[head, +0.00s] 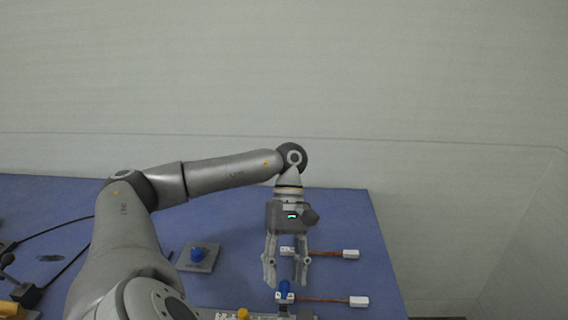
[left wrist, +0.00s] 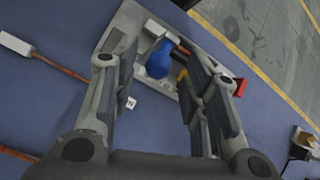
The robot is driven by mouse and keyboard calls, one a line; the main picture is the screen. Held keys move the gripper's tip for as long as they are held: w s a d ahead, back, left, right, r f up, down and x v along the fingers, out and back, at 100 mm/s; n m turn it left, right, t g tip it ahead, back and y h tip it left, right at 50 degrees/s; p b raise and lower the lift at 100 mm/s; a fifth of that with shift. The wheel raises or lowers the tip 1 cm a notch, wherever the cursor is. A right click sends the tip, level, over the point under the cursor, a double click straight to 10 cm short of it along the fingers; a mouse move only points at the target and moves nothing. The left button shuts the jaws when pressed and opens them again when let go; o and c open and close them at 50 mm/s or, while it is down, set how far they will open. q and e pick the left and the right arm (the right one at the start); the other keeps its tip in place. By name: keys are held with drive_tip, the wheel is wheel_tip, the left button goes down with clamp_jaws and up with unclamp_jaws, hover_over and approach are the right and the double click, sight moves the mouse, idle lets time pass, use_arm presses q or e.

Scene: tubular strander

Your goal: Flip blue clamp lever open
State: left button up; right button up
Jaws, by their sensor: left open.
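The blue clamp lever (head: 284,288) shows as a round blue knob near the front of the blue table in the head view. In the left wrist view the blue knob (left wrist: 158,62) stands over a grey plate (left wrist: 128,22). My left gripper (head: 286,282) is open, pointing down, with its two fingers on either side of the knob in the picture. In the left wrist view my left gripper (left wrist: 156,58) also shows open, with nothing held between its fingers. I cannot tell whether a finger touches the knob. My right gripper is not in view.
Another blue knob (head: 198,253) sits on a separate grey plate to the left. A yellow knob (head: 243,314) is at the front edge of the picture. Copper rods with white end blocks (head: 351,254) lie to the right. A red part (left wrist: 240,87) is right of the fingers.

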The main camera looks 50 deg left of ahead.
use_arm(q)
drive_tip(key=shift+v, duration=1.95)
